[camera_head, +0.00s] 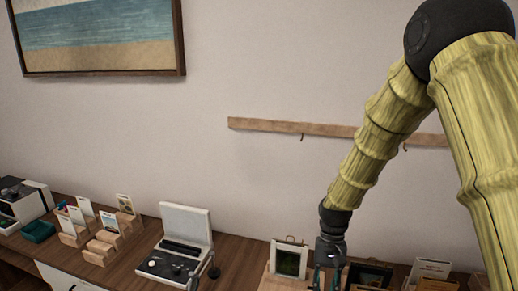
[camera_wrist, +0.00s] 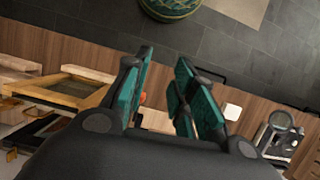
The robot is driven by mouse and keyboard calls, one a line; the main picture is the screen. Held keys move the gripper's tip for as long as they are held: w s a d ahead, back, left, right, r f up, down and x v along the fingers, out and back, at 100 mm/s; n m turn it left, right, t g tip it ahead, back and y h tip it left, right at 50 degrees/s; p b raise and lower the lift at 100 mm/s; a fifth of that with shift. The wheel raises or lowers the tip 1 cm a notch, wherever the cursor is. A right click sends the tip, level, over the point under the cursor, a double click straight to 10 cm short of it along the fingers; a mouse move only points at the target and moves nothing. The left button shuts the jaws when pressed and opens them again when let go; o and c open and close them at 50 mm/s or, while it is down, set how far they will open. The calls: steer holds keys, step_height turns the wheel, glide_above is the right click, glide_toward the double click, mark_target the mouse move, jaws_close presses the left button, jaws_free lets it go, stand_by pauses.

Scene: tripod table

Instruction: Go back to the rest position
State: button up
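My gripper (camera_head: 328,277) hangs over the right part of the wooden table (camera_head: 235,262), beside a small framed picture (camera_head: 289,261) on a wooden stand. In the wrist view its two teal-padded fingers (camera_wrist: 163,88) are apart, and only table and floor show between them. It holds nothing that I can see. In the head view the fingertips are partly cut off by the lower edge.
A white-lidded device (camera_head: 186,235) stands left of my gripper. Wooden card holders (camera_head: 101,246) and a teal tray (camera_head: 39,231) are farther left. A peg rail (camera_head: 280,126) is on the wall. A patterned round object (camera_wrist: 168,8) is on the grey floor (camera_wrist: 90,25).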

steer(key=s+d+f+t+b, duration=0.1)
steer(key=s+f, duration=0.2)
steer(key=f, duration=0.5)
steer(key=s+f+b, duration=0.1)
steer(key=s+f, duration=0.3)
steer(key=f, duration=0.4)
steer(key=s+d+f+n+t+b, duration=0.1)
steer(key=s+d+f+b, duration=0.1)
steer(key=s+f, duration=0.8)
steer(key=s+d+f+n+t+h+b, duration=0.1)
steer(key=s+f+t+b, duration=0.1)
steer(key=s+f, duration=0.9)
steer(key=s+b, duration=0.1)
steer(key=s, duration=0.2)
steer(key=shift+s+d, duration=0.3)
steer(key=shift+d, duration=0.1)
